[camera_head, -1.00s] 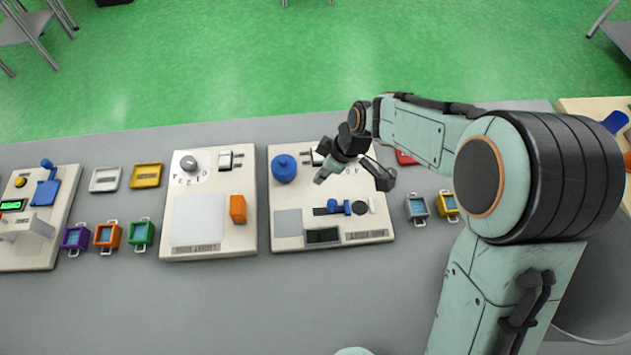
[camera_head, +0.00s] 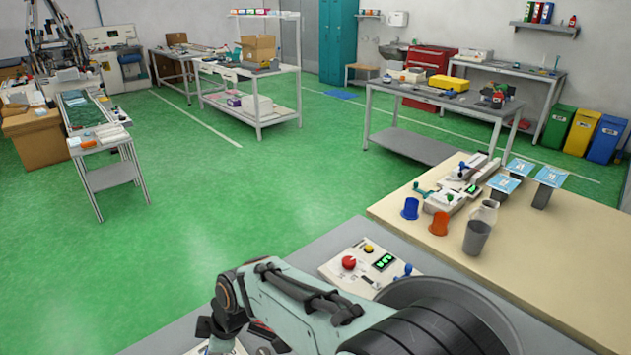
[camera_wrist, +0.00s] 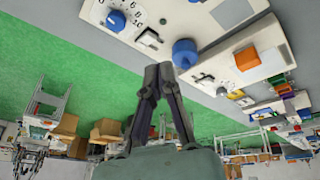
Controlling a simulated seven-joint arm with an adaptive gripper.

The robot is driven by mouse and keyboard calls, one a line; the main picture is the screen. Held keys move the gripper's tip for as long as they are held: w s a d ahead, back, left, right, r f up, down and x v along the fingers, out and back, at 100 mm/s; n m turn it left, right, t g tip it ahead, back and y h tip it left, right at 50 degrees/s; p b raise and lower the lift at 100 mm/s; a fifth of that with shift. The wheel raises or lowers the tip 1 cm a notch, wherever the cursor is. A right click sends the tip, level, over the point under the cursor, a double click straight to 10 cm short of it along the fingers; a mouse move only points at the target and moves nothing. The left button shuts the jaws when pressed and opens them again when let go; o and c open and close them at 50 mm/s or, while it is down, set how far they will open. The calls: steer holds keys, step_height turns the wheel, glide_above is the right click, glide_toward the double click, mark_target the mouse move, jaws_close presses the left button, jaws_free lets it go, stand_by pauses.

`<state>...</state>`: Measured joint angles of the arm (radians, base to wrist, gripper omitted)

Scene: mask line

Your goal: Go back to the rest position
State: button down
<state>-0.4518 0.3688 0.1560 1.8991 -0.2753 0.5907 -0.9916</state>
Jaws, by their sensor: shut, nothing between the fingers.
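My gripper (camera_wrist: 160,72) is shut and empty in the wrist view, its dark fingers together. Behind its tips are pale panels, one with a blue dial (camera_wrist: 116,20), one with a blue round knob (camera_wrist: 185,52) and an orange block (camera_wrist: 247,58). The fingers appear clear of them, though the exact gap cannot be told. In the head view my pale green arm crosses the bottom, and its dark wrist end is at lower left; the fingers are not clearly seen there.
A grey bench (camera_head: 317,243) lies under my arm, with a panel bearing a red button (camera_head: 348,262). A beige table (camera_head: 560,262) at right holds a blue cup (camera_head: 410,208), an orange cup (camera_head: 438,222) and a grey cup (camera_head: 476,238). Green floor (camera_head: 230,190) is open beyond.

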steer(key=s+d+r+m+t+h, duration=0.1)
steer(key=d+r+m+t, duration=0.15)
steer(key=d+r, duration=0.45)
steer(key=d+r+m+t+h, duration=0.1)
steer(key=d+r+m, duration=0.25)
steer(key=d, duration=0.65)
steer(key=s+d+f+m+g, duration=0.2)
steer(key=s+d+m, duration=0.2)
steer(key=s+m, duration=0.2)
steer(key=s+d+f+m+g+h, duration=0.1)
steer(key=s+d+m, duration=0.4)
steer(key=s, duration=0.5)
step_height(320, 180, down, 2)
steer(key=shift+s+d+f+m+g+h, duration=0.3)
steer(key=shift+m+g, duration=0.35)
steer(key=shift+m, duration=0.35)
